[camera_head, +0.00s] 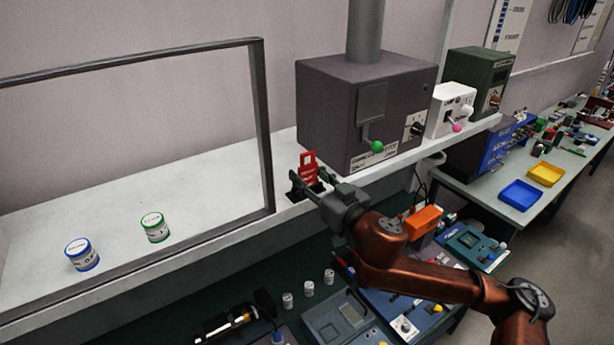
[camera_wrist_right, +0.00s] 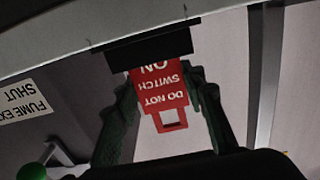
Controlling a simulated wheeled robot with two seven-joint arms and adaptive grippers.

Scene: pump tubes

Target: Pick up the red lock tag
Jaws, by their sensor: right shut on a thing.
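The red lock tag (camera_head: 308,164) stands upright at the front edge of the pale shelf, beside the dark grey box. In the right wrist view, the tag (camera_wrist_right: 160,84) appears upside down with white "DO NOT SWITCH ON" lettering and a rectangular hole. Its lower end meets a black holder (camera_wrist_right: 150,46); I cannot tell whether it still sits inside. My right gripper (camera_head: 309,182) is at the tag, with its fingers shut on both sides of it. The fingers partly hide the holder in the head view. My left gripper is not in view.
The dark grey box (camera_head: 330,110) with a green-knobbed lever stands close to the right. A dark frame (camera_head: 265,130) rises just left of the tag. Blue-banded (camera_head: 82,254) and green-banded (camera_head: 155,227) jars stand on the shelf. Instruments crowd the lower bench.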

